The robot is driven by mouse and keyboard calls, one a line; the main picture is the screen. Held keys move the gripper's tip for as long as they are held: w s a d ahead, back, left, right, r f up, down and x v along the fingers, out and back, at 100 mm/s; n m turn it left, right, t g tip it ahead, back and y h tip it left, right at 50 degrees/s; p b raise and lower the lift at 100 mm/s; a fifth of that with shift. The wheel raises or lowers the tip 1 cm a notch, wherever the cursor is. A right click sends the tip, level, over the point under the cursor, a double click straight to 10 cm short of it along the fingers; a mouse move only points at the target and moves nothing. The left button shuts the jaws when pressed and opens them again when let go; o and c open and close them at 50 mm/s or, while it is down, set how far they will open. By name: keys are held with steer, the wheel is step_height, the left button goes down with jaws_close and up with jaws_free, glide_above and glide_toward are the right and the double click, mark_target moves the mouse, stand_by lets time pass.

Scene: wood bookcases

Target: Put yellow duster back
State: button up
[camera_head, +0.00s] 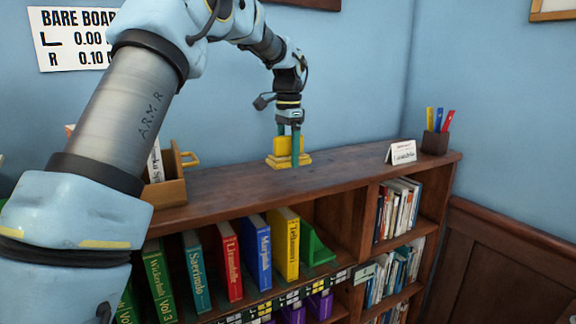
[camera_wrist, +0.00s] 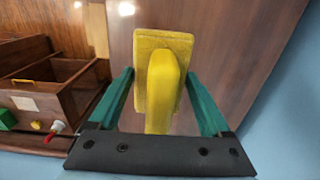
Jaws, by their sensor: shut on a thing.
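The yellow duster (camera_head: 277,161) is on the top of the wooden bookcase (camera_head: 235,186), near the back wall. It has a flat base and a raised block-like handle. My gripper (camera_head: 288,143) points down over it, with its teal fingers on either side of the handle, shut on it. In the wrist view the duster (camera_wrist: 163,55) lies between the two fingers. The base appears to be at the bookcase top; whether it touches the wood is hard to tell.
A wooden box with papers (camera_head: 166,190) stands left of the duster. A small white card (camera_head: 401,152) and a pen cup (camera_head: 434,142) stand at the right end. Coloured books (camera_head: 256,250) and a green bookend (camera_head: 316,248) fill the shelf below. The top between duster and card is clear.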

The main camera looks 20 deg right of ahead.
mark_target(288, 180)
step_height(288, 180, down, 3)
steer(key=shift+f+p, duration=0.1)
steer(key=shift+p, duration=0.85)
steer(key=shift+f, duration=0.25)
steer(key=shift+f, duration=0.55)
steer(key=o, duration=1.3)
steer(key=shift+c, duration=0.2)
steer(key=shift+b, duration=0.35)
steer(key=r+b, duration=0.1)
steer(key=r, duration=0.4)
steer(key=r+b, duration=0.2)
steer(key=r, duration=0.4)
steer(key=shift+w+d+r+b, duration=0.15)
steer(key=shift+d+r+b, duration=0.05)
steer(key=shift+r+b, duration=0.1)
